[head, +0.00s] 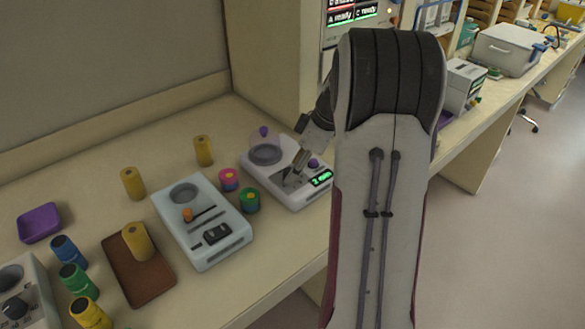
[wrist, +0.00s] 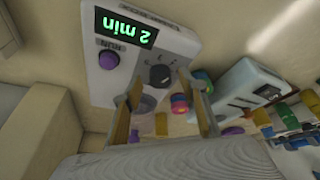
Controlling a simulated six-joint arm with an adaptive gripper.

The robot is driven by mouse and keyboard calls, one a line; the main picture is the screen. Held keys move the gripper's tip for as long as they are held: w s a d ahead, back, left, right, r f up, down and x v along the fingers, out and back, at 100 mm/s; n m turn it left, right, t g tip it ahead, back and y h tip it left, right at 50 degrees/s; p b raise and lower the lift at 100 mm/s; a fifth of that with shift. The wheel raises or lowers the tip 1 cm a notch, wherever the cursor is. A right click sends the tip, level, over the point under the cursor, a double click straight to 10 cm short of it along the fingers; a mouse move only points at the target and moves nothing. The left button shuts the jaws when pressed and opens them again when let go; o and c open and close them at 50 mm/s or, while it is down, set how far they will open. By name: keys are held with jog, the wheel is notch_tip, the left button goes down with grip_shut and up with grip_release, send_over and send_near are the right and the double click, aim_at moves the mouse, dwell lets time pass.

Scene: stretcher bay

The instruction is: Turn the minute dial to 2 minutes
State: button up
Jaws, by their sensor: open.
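The white machine (head: 305,199) stands on the bench, with a lit green display (head: 321,178). In the wrist view the display (wrist: 126,27) appears upside down and reads "2 min". The black minute dial (wrist: 160,77) is on the machine's top face, near a purple RUN button (wrist: 108,60). My gripper (head: 291,180) is over the machine, pointing down at the dial area. In the wrist view my gripper (wrist: 160,81) is open, with one finger on each side of the dial. I cannot tell whether they touch it. The dial is hidden in the head view.
A second white device (head: 222,253) with an orange knob stands to the left. Pink (head: 229,179) and green (head: 250,200) cylinders stand between the two machines. Yellow cylinders (head: 133,184), a brown tray (head: 155,288) and a purple tray (head: 39,223) are farther left.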

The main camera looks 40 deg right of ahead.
jog(key=s+d, duration=0.1)
jog(key=s, duration=0.2)
jog(key=s+d, duration=0.2)
jog(key=s, duration=0.1)
jog(key=s+d, duration=0.2)
jog(key=s, duration=0.2)
jog(key=shift+d, duration=0.1)
dwell(0.6)
